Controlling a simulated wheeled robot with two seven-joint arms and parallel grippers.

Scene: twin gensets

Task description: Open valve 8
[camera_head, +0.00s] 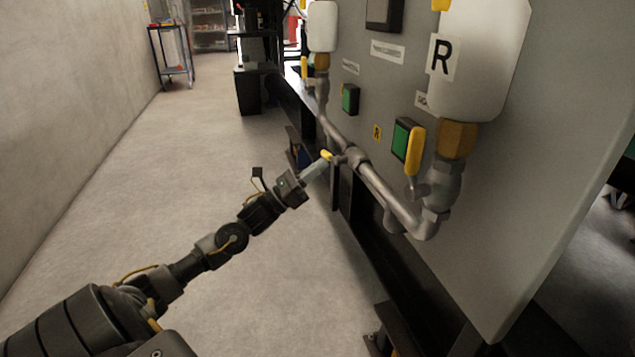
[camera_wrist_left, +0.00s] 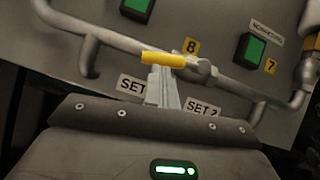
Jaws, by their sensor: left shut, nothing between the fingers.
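The valve with the yellow label 8 (camera_wrist_left: 191,46) sits on a grey pipe (camera_wrist_left: 115,38) along the panel in the left wrist view. Its yellow handle (camera_wrist_left: 163,59) points left from the valve body (camera_wrist_left: 198,70), lying roughly level in that view. In the head view the handle (camera_head: 327,155) shows small at the fingertips. My left gripper (camera_head: 322,163) is shut and empty. Its fingers (camera_wrist_left: 164,82) end just below the handle in the wrist view; I cannot tell whether they touch it. My right gripper is not in view.
Another yellow lever (camera_head: 414,152) stands upright by the white tank marked R (camera_head: 480,60). Green-faced boxes (camera_head: 350,98) are on the panel. The pipe (camera_head: 385,190) juts out from the panel. Bare floor (camera_head: 200,150) lies left, up to the wall (camera_head: 65,100).

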